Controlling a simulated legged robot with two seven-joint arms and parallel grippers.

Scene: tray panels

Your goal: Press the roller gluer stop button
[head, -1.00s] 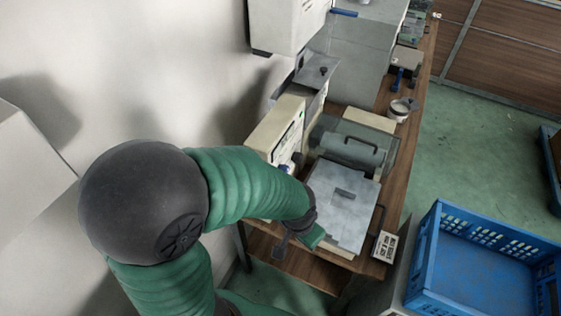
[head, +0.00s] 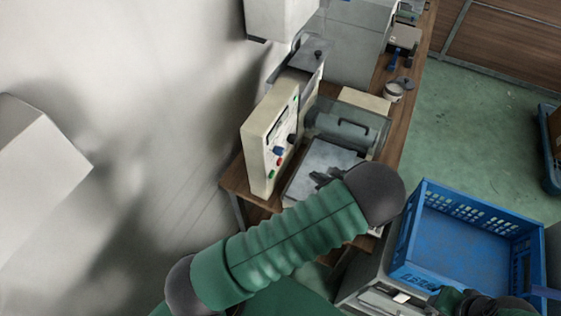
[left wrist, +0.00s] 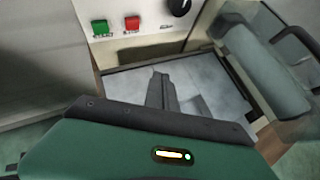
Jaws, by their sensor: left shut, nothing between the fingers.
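The roller gluer's cream control panel (head: 262,140) faces right in the head view. In the left wrist view its red button (left wrist: 132,24), with a small label, sits between a green button (left wrist: 100,27) and a black knob (left wrist: 178,7). My left gripper (head: 324,178) is over the machine's grey metal plate (head: 325,158), to the right of the panel and apart from the buttons. In the left wrist view its dark fingers (left wrist: 160,78) are together and empty, below the red button. Part of my right arm shows at the bottom right; its fingers cannot be made out.
A grey roller cover with a handle (head: 345,128) stands behind the plate. The machine is on a wooden bench (head: 400,135) against the wall. A blue crate (head: 470,250) stands at right. Green floor is open beyond the bench.

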